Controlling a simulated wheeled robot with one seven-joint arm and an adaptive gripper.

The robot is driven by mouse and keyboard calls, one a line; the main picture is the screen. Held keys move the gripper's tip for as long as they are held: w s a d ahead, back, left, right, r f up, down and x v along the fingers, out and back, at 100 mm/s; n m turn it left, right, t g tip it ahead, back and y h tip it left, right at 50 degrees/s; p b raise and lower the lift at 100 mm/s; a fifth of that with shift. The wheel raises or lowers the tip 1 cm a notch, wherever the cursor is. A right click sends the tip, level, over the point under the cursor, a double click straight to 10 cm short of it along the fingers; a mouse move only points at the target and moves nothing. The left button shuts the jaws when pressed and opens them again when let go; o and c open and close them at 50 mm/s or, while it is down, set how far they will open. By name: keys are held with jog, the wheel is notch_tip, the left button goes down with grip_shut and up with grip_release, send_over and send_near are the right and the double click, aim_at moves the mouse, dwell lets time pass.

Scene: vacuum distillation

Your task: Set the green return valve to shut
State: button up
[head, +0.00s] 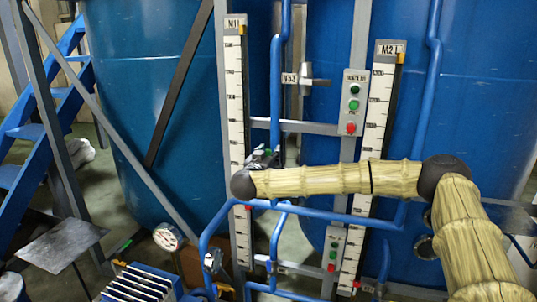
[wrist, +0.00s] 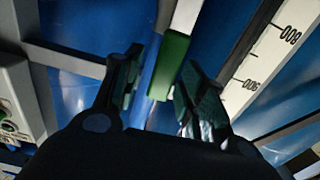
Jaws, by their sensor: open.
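A green grip (wrist: 169,66) on a pale, flat lever (wrist: 186,17) shows in the wrist view, top centre. I take it for the return valve's handle. My gripper (wrist: 161,60) is open, with one dark finger to the left of the green grip and the other to the right. The grip appears in the gap between the fingertips; contact with either finger cannot be made out. The green grip is not discernible there.
Two tall white gauges, M1 (head: 235,100) and M2 L (head: 377,110), stand before big blue tanks (head: 150,90). A button box (head: 352,102) hangs between them, with valve V33 (head: 305,80) above left. Blue pipes (head: 276,90) and grey rails run close around my gripper.

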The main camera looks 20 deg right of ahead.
grip_shut()
